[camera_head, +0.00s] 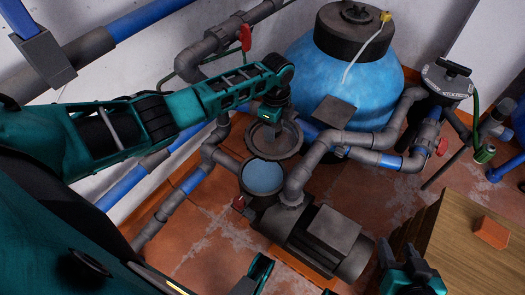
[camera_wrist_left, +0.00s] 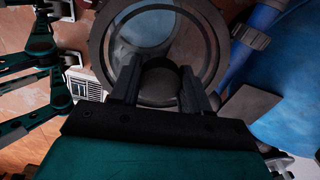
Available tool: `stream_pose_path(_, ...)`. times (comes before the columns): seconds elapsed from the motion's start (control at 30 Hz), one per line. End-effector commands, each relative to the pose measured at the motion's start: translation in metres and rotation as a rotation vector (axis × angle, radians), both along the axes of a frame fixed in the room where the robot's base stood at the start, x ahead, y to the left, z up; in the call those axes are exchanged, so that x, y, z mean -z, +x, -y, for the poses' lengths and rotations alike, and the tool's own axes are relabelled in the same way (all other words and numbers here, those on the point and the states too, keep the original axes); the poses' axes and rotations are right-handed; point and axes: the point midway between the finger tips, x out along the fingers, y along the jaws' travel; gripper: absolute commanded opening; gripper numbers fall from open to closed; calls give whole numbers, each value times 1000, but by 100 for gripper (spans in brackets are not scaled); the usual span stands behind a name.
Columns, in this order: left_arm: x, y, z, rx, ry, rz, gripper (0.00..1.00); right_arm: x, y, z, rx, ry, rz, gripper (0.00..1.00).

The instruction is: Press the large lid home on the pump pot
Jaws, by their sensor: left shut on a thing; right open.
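The large lid (camera_head: 288,148) is a dark ring with a see-through centre and a knob. My left gripper (camera_head: 271,117) is shut on the lid's dark knob, seen between the fingers in the left wrist view (camera_wrist_left: 160,78). The lid is above and behind the pump pot (camera_head: 246,183), not seated on it. The pot is open at the top, and pale blue water shows inside it. In the left wrist view, the pot's blue interior shows through the lid (camera_wrist_left: 218,50). My right gripper (camera_head: 398,258) is open and empty at the lower right, beyond the motor.
The dark pump motor (camera_head: 330,238) adjoins the pot. Grey pipes (camera_head: 306,168) rise beside the pot on its right. A large blue filter tank (camera_head: 372,88) stands behind. A wooden surface (camera_head: 465,255) with an orange block (camera_head: 491,232) is at right.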

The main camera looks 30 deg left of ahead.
Motion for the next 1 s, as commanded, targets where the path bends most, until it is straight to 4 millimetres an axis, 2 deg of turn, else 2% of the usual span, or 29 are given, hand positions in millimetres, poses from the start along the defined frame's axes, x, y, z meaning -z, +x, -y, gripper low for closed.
stream_pose_path(0.03, 17, -7, -3, 55, -2, -5, 20, 1, 0, 0, 0, 0, 0, 47)
stream_pose_path(0.1, 34, -15, -6, 133, -2, -5, 20, 2, 0, 0, 0, 0, 0, 47)
stream_pose_path(0.2, 54, -25, -10, 226, -4, -2, 20, 3, 0, 0, 0, 0, 0, 47)
stream_pose_path(0.33, 70, -34, -14, 306, -3, 0, 20, 3, 0, 0, 0, 0, 0, 47)
stream_pose_path(0.5, 76, -38, -15, 342, -1, 3, 20, 4, 0, 0, 0, 0, 0, 47)
stream_pose_path(0.93, 75, -38, -16, 353, 3, 4, 20, 0, 0, -1, 2, 3, 0, 47)
stream_pose_path(1.0, 81, -38, -15, 353, 2, 4, 20, 4, 1, -1, 3, 5, 2, 47)
